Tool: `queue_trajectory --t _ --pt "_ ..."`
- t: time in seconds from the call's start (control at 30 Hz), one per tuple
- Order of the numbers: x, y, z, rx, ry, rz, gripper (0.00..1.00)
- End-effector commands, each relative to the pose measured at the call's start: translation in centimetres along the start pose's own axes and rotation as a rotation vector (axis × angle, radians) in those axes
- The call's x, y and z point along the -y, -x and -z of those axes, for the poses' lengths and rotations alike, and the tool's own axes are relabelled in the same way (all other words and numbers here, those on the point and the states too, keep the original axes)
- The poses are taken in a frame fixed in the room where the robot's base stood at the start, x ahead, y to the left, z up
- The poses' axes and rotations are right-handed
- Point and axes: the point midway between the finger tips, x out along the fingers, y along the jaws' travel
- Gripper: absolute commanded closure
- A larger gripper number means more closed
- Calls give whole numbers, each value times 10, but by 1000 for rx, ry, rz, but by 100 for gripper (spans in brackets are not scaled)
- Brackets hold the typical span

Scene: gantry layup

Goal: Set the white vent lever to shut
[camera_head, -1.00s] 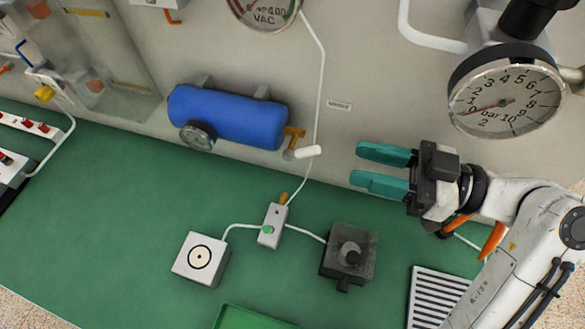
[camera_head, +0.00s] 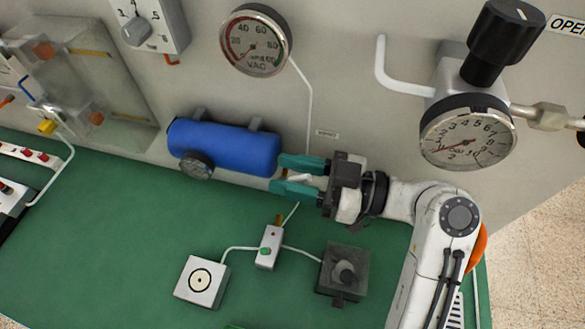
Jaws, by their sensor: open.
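The white vent lever (camera_head: 298,178) is at the right end of the blue tank (camera_head: 225,147) on the grey wall. Only a small white part of it shows, between the teal fingers of my gripper (camera_head: 280,174). The gripper is open, one finger above the lever and one below it. I cannot tell whether either finger touches the lever. The brass valve body behind it is hidden by the gripper.
A vacuum gauge (camera_head: 256,40) and a bar gauge (camera_head: 467,133) with a black knob (camera_head: 504,40) are on the wall. A small grey switch box (camera_head: 269,248), a white block (camera_head: 202,281) and a dark block (camera_head: 343,271) stand on the green bench (camera_head: 130,250). The bench's left middle is clear.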

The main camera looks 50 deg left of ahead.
Motion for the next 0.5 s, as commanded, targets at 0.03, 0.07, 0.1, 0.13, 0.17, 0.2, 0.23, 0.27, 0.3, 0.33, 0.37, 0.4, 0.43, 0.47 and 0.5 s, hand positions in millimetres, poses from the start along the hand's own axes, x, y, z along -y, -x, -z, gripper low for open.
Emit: queue_trajectory --t 0.03,0.07,0.1,0.13,0.17,0.2,0.23,0.27,0.3,0.33,0.37,0.4,0.43,0.47,0.5 --pt "0 0 0 0 0 0 59" --pt "0 0 0 0 0 0 59" --pt "0 0 0 0 0 0 59" --pt "0 0 0 0 0 0 59" --pt "0 0 0 0 0 0 59" --pt "0 0 0 0 0 0 59" --pt "0 0 0 0 0 0 62" --pt "0 0 0 0 0 0 65" --pt "0 0 0 0 0 0 69" --pt "0 0 0 0 0 0 72" --pt "0 0 0 0 0 0 75" --pt "0 0 0 0 0 0 79" --pt "0 0 0 0 0 0 81" --pt "0 0 0 0 0 0 84" --pt "0 0 0 0 0 0 88"
